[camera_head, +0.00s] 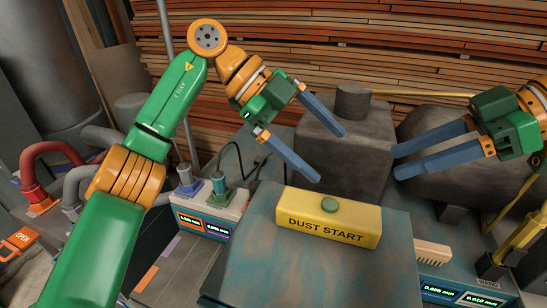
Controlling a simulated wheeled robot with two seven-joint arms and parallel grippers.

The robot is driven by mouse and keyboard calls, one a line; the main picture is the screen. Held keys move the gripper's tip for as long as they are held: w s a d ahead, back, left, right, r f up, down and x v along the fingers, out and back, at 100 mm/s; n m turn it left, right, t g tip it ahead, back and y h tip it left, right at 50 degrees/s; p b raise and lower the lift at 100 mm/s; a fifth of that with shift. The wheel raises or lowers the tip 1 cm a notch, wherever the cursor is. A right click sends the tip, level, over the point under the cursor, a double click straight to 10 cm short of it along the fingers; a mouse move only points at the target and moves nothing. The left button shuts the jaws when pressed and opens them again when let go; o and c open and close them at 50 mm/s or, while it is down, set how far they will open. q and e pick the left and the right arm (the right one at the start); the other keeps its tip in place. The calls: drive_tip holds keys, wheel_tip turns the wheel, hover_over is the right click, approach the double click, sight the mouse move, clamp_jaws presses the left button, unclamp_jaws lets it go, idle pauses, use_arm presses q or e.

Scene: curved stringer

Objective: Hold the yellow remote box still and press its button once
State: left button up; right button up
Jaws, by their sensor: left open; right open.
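The yellow remote box (350,224) lies on a worn blue-grey surface (300,270), with "DUST START" on its front face. Its round green button (328,205) is on the top face. My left gripper (331,155) is open and empty, above and behind the box, its two blue fingers spread and pointing down to the right. My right gripper (396,162) is open and empty at the right, behind and above the box, its fingers pointing left. Neither gripper appears to touch the box.
A grey block-shaped machine (345,150) stands behind the box. A device with a digital display (202,225) and two knobs is at the left, another display (455,292) at the lower right. A brush (432,253) lies right of the box. Stacked boards (420,40) fill the back.

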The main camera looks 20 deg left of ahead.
sight(284, 196)
use_arm(q)
drive_tip(key=a+f+n+y, duration=0.1)
drive_tip(key=a+f, duration=0.1)
drive_tip(key=a+f+n+y, duration=0.4)
drive_tip(key=a, duration=0.1)
drive_tip(key=shift+s+f+g, duration=0.15)
drive_tip(key=shift+s+g, duration=0.1)
drive_tip(key=shift+g, duration=0.15)
drive_tip(key=shift+y, duration=0.3)
drive_tip(key=x, duration=0.6)
drive_tip(key=shift+s+d+f, duration=0.1)
drive_tip(key=shift+s+f, duration=0.05)
drive_tip(key=shift+f, duration=0.1)
drive_tip(key=shift+d+f, duration=0.1)
drive_tip(key=shift+f, duration=0.15)
drive_tip(key=c, duration=0.5)
drive_tip(key=shift+r, duration=0.1)
clamp_jaws()
use_arm(e)
drive_tip(key=shift+w+a, duration=0.15)
drive_tip(key=shift+a, duration=0.05)
clamp_jaws()
